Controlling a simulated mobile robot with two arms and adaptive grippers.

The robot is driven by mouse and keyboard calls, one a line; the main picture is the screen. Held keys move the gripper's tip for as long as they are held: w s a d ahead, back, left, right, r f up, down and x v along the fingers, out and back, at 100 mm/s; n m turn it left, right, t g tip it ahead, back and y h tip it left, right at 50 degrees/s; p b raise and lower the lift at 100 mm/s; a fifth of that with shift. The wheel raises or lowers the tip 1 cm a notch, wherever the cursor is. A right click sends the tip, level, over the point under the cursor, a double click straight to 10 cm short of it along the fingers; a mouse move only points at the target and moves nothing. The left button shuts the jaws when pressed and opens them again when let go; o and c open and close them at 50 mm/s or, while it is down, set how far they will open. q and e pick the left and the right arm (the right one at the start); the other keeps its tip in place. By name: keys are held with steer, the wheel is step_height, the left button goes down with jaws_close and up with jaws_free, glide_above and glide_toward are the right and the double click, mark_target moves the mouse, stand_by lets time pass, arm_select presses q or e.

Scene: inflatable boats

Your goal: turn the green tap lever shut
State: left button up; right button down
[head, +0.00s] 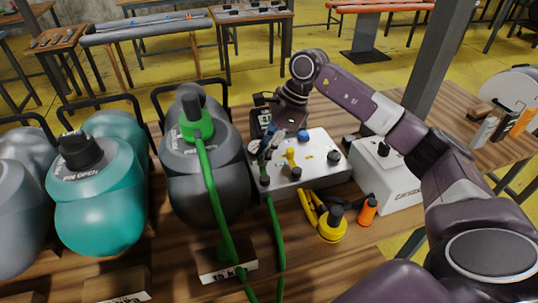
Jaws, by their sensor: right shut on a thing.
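A light grey manifold box (313,162) stands on the wooden table, with several taps and knobs on top. My right gripper (265,163) reaches down to the box's left end, above where a green hose (277,230) leaves the front. It is shut on the green tap lever, which its fingers mostly hide; the lever's exact angle cannot be told. A yellow tap lever (290,156) stands just right of the gripper. A blue knob (303,135) sits behind it. My left gripper is not in view.
A dark grey inflatable tube (208,178) with a green hose fitting (197,130) lies left of the box. A teal tube (97,210) lies further left. A yellow hose fitting (332,229) and an orange bottle (367,212) stand in front. A white box (386,180) is right.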

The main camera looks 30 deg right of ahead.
steer(key=shift+w+a+r+n+g, duration=0.1)
steer(key=shift+w+a+n+g, duration=0.1)
steer(key=shift+n, duration=0.3)
steer(key=shift+w+a+n+g, duration=0.1)
steer(key=shift+a+n, duration=0.1)
steer(key=shift+n, duration=0.3)
steer(key=c, duration=2.1)
jaws_free()
steer(key=v, duration=1.2)
steer(key=shift+d, duration=0.15)
